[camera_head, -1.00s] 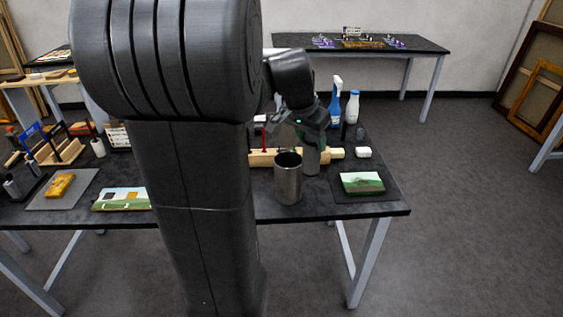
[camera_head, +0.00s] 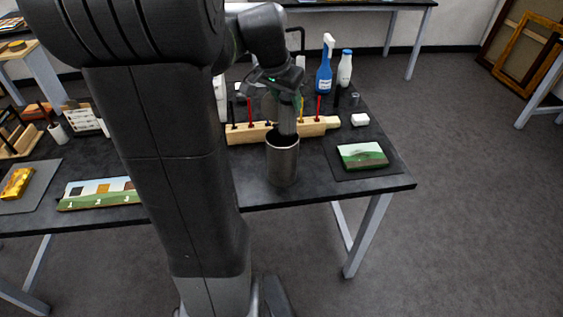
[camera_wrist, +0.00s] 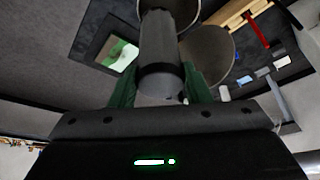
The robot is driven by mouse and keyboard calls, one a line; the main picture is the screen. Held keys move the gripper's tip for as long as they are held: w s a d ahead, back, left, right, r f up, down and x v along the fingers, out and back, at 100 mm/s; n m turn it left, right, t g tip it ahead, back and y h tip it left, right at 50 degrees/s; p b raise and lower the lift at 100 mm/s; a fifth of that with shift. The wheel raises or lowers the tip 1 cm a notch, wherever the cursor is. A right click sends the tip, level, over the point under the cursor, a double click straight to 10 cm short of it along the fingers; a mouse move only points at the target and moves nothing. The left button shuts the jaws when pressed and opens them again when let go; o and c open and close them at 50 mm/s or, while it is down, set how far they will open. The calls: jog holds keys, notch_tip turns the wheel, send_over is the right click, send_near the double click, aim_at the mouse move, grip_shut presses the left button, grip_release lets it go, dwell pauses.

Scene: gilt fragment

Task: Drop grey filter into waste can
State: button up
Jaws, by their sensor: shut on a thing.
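The waste can (camera_head: 283,168) is an open grey metal cylinder standing upright near the front of the dark table. My gripper (camera_head: 285,98) is above it, shut on the grey filter (camera_head: 288,120), a grey cylinder pointing down. The filter's lower end overlaps the can's mouth in the head view; I cannot tell how far inside it reaches. In the wrist view the filter (camera_wrist: 160,55) sits between the green fingers of my gripper (camera_wrist: 160,88). Grey round shapes lie beyond it there, and I cannot tell for certain which is the can.
A wooden rack (camera_head: 250,134) with upright coloured tools stands just behind the can. A blue spray bottle (camera_head: 324,72) and a white bottle (camera_head: 345,68) stand farther back.

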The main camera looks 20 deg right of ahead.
notch_tip(320, 180, down, 2)
jog(key=shift+f+b, duration=0.1)
jog(key=shift+b, duration=0.35)
jog(key=o, duration=1.3)
jog(key=shift+r, duration=0.2)
jog(key=b+v, duration=0.1)
jog(key=v, duration=1.2)
jog(key=shift+s+a+r, duration=0.1)
jog(key=shift+a+r, duration=0.1)
jog(key=shift+r, duration=0.1)
